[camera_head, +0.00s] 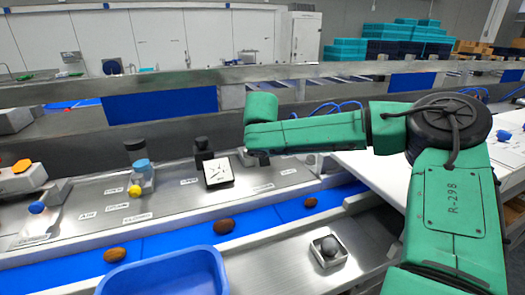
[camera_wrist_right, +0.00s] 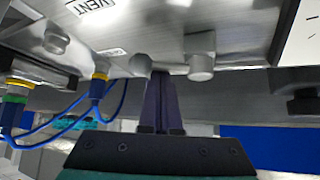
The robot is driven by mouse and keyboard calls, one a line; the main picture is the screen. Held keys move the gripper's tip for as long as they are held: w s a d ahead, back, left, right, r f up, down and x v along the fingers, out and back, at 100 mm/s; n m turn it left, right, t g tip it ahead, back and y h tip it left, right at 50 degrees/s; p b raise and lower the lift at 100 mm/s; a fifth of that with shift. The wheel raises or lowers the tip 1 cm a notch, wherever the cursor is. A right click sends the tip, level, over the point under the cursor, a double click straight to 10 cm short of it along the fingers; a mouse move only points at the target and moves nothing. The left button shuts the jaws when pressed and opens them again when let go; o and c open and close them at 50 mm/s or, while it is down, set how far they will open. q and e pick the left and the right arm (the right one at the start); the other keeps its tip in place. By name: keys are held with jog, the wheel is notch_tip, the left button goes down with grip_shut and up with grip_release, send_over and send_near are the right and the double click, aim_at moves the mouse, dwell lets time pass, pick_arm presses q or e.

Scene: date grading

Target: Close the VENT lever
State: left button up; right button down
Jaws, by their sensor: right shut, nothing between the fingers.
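The VENT label (camera_wrist_right: 92,5) shows at the top left of the right wrist view, cut by the edge. Near it a grey metal lever (camera_wrist_right: 200,58) with a round knob and a short crossbar stands out from the metal panel. My right gripper (camera_wrist_right: 160,78) is shut and empty, its dark fingertips at the crossbar's left part. I cannot tell whether they touch it. In the head view my right arm reaches in from the right over the panel (camera_head: 100,195). Its wrist hides the lever and most of the gripper. My left gripper is out of view.
Blue cables (camera_wrist_right: 95,95) hang left of the lever in the wrist view. In the head view, a square dial (camera_head: 218,170) stands left of my wrist. Brown dates (camera_head: 224,225) lie on the blue belt (camera_head: 180,238) below, with a blue bin (camera_head: 165,272) in front.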

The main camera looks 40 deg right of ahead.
jog(key=shift+s+a+f+b, duration=0.15)
jog(key=shift+s+a+b, duration=0.25)
jog(key=shift+s, duration=0.05)
jog(key=shift+s+a+b, duration=0.35)
jog(key=shift+a+b, duration=0.05)
jog(key=shift+a, duration=1.15)
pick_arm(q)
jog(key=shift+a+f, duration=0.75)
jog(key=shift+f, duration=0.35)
pick_arm(e)
jog(key=shift+a, duration=0.1)
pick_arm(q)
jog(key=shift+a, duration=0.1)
pick_arm(e)
jog(key=shift+a, duration=0.1)
